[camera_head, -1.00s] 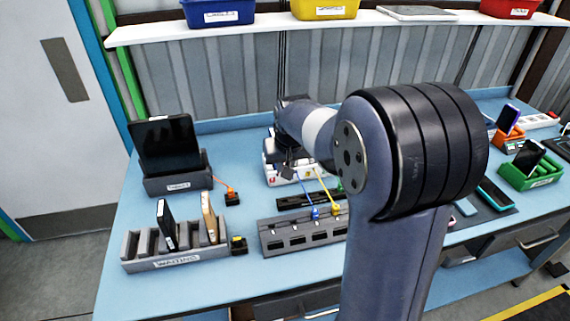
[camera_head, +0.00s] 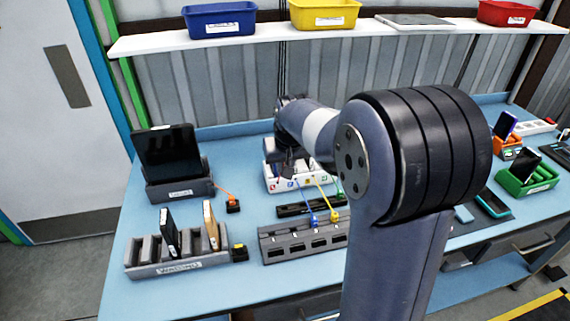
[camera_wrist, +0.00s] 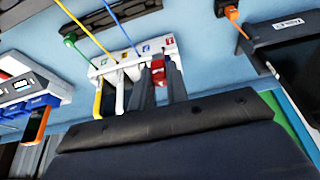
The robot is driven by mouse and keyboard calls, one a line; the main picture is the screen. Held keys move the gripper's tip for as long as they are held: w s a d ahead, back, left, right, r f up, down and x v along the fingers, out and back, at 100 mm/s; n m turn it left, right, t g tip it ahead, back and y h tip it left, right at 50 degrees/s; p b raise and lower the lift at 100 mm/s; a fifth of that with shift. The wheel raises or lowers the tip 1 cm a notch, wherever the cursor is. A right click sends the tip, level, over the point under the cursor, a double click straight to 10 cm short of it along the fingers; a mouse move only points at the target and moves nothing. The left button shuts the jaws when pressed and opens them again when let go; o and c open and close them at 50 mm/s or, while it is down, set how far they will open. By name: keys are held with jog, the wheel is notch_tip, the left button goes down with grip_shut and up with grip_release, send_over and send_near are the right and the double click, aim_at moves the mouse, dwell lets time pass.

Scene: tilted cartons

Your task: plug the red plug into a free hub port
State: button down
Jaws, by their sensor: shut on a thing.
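The white hub (camera_wrist: 135,58) lies across the upper middle of the wrist view, with coloured labels along its face; in the head view the hub (camera_head: 282,182) stands toward the back of the table, partly behind my arm. My gripper (camera_wrist: 162,82) is shut on the red plug (camera_wrist: 160,74), close to the hub's red-labelled end. Whether the plug is in a port cannot be told. Blue, yellow and green cables run to the hub; a yellow plug (camera_wrist: 98,100) sits at its other end. In the head view my gripper is mostly hidden behind my arm.
A grey slotted rack (camera_head: 180,262) with upright phones is at front left, and a large dark tablet (camera_head: 167,152) stands in a dock behind it. A grey socket strip (camera_head: 300,240) lies in front of the hub. A shelf with bins (camera_head: 222,20) is above.

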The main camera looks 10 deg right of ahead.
notch_tip(320, 180, down, 6)
jog(key=b, duration=0.4)
jog(key=shift+r, duration=0.1)
dwell(0.5)
jog(key=shift+s, duration=0.1)
jog(key=b, duration=0.2)
send_over(292, 228)
jog(key=s, duration=0.1)
jog(key=shift+s, duration=0.15)
dwell(1.1)
dwell(0.4)
jog(key=shift+f+b, duration=2.1)
jog(key=shift+f, duration=0.4)
jog(key=shift+f+b, duration=0.6)
jog(key=shift+f, duration=0.15)
